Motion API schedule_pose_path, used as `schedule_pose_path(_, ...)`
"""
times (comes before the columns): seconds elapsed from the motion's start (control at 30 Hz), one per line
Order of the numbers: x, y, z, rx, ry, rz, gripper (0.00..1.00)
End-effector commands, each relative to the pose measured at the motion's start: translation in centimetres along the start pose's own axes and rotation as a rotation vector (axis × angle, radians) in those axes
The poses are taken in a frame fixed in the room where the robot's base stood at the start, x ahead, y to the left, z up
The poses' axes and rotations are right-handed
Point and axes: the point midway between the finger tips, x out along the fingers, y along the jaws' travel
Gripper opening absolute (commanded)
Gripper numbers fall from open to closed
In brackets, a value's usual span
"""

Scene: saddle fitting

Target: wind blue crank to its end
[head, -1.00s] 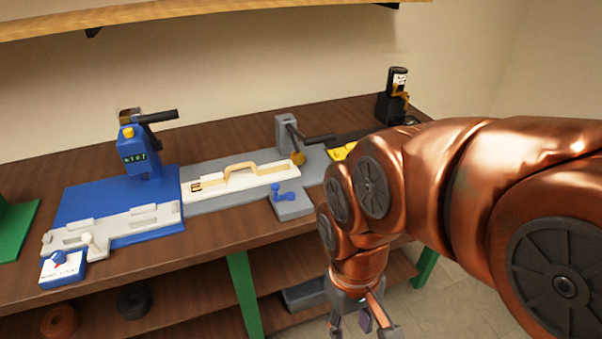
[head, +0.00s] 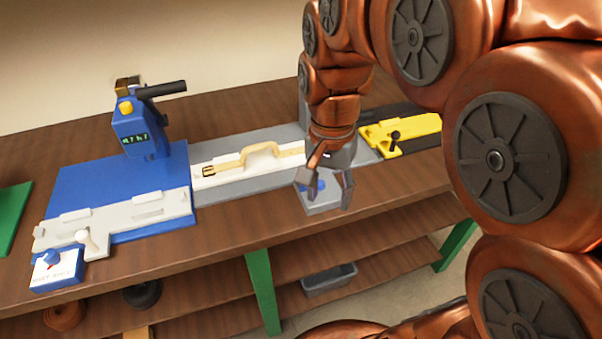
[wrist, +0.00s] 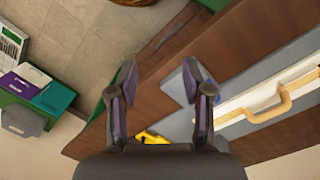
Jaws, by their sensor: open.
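The blue crank (head: 317,187) sits on a small grey block (head: 322,207) at the front of the grey fixture. In the head view it is mostly hidden behind my gripper (head: 327,198), so I cannot tell its handle's angle. My gripper points down over the bench's front edge, in front of the crank, with its fingers apart and nothing between them. In the wrist view the open gripper (wrist: 160,70) has the crank's block just behind its right finger. I cannot tell whether a finger touches the crank.
A white bed with a tan strap (head: 262,157) lies behind the crank. A blue station (head: 110,185) with a display post stands left, a yellow fixture (head: 425,126) right. A lower shelf holds a grey bin (head: 330,279).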

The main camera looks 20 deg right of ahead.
Motion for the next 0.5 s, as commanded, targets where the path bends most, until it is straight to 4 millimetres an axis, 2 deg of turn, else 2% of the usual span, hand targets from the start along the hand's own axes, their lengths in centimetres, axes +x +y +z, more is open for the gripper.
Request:
schedule_pose_path(0.03,0.0,-1.4,-1.6,0.080,0.011,-0.009,0.49)
schedule_pose_path(0.1,-0.4,-3.0,-3.3,0.202,0.018,-0.017,0.49)
schedule_pose_path(0.23,-1.2,-5.6,-6.0,0.402,0.029,-0.033,0.49)
schedule_pose_path(0.33,-1.6,-7.2,-7.6,0.522,0.038,-0.047,0.49)
schedule_pose_path(0.5,-2.0,-8.7,-9.0,0.641,0.039,-0.058,0.49)
